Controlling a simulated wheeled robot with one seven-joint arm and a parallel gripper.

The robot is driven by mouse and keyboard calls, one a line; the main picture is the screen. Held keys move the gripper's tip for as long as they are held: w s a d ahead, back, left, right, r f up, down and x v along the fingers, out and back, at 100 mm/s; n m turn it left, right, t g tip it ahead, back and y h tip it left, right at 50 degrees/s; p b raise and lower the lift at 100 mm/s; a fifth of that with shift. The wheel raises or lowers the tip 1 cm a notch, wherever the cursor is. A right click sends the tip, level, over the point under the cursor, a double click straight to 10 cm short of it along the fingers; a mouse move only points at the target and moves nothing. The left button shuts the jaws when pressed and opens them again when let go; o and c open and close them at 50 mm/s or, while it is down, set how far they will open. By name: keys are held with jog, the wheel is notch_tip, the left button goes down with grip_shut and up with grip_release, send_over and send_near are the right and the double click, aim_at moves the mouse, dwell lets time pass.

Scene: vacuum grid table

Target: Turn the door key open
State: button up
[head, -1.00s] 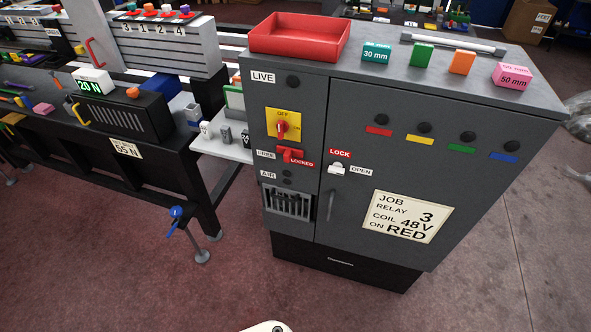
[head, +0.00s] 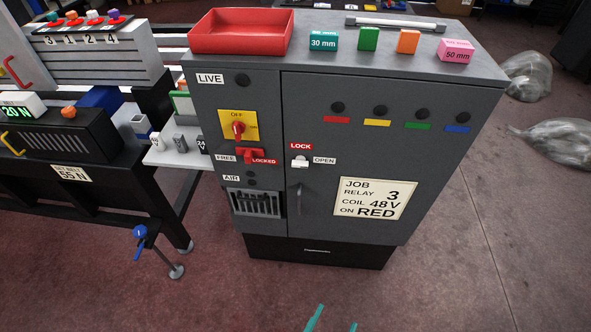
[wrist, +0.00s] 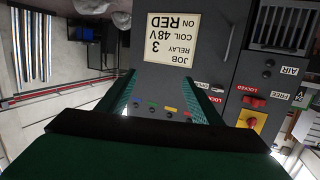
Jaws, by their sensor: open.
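The door key (head: 299,162) is a small white piece on the grey cabinet door (head: 310,200), below the red LOCK label (head: 301,146) and left of the OPEN label (head: 324,161). It looks turned toward neither label clearly at this size. My gripper (head: 333,323) shows only as two teal fingertips at the bottom edge of the head view, in front of the cabinet and apart from it. In the wrist view the two teal fingers are spread and empty, with the job sign (wrist: 172,36) upside down beyond them.
Left of the door are a yellow panel with a red rotary switch (head: 238,130) and a red FREE/LOCKED lever (head: 250,156). A dark door handle (head: 299,199) is below the key. A red tray (head: 240,32) and blocks stand on top. The floor in front is clear.

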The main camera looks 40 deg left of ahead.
jog(key=w+a+r+n+y, duration=0.2)
jog(key=w+a+y, duration=0.2)
jog(key=w+a, duration=0.85)
jog(key=n+y, duration=0.3)
send_near(300, 166)
jog(key=x, duration=0.8)
jog(key=shift+w+a+f, duration=0.1)
jog(key=shift+a, duration=0.05)
